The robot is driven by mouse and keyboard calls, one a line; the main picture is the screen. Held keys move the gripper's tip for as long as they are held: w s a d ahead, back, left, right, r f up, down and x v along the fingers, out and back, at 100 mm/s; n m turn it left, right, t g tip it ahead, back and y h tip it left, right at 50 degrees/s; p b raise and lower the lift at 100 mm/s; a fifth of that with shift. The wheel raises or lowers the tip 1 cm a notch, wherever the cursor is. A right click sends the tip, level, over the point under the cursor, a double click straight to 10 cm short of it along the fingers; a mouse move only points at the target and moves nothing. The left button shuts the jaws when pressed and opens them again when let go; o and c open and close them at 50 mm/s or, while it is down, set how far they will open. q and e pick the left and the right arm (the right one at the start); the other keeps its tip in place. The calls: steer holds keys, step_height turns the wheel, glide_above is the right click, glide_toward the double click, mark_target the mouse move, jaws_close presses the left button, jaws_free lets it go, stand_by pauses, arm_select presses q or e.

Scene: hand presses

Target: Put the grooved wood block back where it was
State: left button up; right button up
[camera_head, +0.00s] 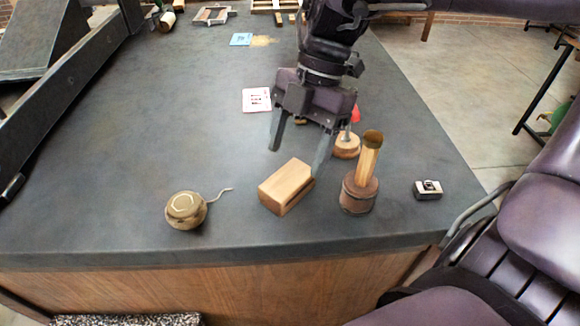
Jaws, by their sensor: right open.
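The grooved wood block (286,187) is a light brown block lying on the dark table near its front edge, with a dark groove along its right side. My right gripper (296,161) comes down from the top of the view. Its two fingers are spread apart, just behind and above the block, with the right finger close to the block's far right corner. Whether that finger touches the block I cannot tell. The gripper holds nothing that I can see. My left gripper is not in view.
Left of the block is a round brass tin (185,211) with a string. Right of it are a wooden-handled tool (361,185), a small round wooden piece (346,146) and a small metal item (428,189). The left-middle table is clear.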

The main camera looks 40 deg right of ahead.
steer(key=v, duration=0.5)
steer(key=shift+p, duration=0.35)
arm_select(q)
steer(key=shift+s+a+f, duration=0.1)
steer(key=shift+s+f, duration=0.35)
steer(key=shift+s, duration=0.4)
arm_select(e)
steer(key=shift+d+r, duration=0.15)
steer(key=shift+r, duration=0.3)
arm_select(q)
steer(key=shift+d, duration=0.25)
